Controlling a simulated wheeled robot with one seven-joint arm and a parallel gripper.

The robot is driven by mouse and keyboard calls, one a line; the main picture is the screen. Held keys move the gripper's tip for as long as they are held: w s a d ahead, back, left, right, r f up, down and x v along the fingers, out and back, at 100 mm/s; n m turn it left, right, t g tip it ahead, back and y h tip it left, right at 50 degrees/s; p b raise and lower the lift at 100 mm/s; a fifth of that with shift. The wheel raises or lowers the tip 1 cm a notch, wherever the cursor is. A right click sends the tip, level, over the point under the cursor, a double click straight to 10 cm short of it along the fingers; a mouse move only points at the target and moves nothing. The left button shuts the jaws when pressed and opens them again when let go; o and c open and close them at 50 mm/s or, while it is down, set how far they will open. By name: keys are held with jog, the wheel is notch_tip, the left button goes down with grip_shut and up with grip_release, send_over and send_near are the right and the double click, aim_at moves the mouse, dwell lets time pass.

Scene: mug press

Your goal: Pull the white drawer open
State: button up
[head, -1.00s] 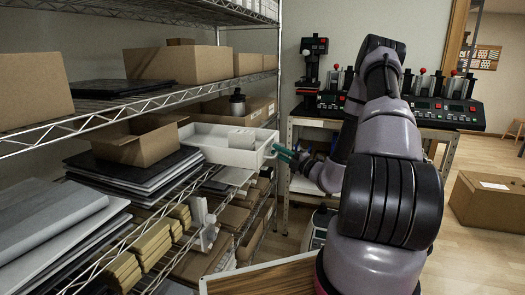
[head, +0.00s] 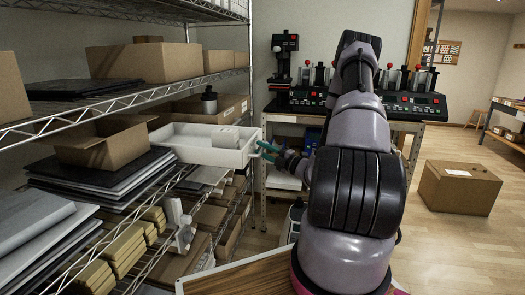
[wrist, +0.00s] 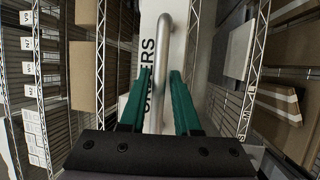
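The white drawer (head: 200,150) sits on the middle shelf of the rack in the head view. It is pulled part way out, its front past the rack's corner post, and a light box (head: 225,137) lies inside. In the wrist view its white front (wrist: 178,40) carries dark letters, partly hidden. The metal bar handle (wrist: 163,45) runs between the two green fingers of my gripper (wrist: 161,78). My gripper (head: 268,150) looks closed around the handle, though finger contact is hard to make out. The handle is too small to see clearly in the head view.
An open cardboard box (head: 103,146) and dark flat sheets are left of the drawer. A dark canister (head: 209,101) stands behind it. Mug presses (head: 410,100) stand on a table beyond my arm. A closed carton (head: 458,188) is on the floor at right, with clear floor around it.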

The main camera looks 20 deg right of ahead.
jog(key=shift+s+d, duration=0.1)
jog(key=v, duration=1)
jog(key=shift+s, duration=0.25)
jog(key=shift+d, duration=0.15)
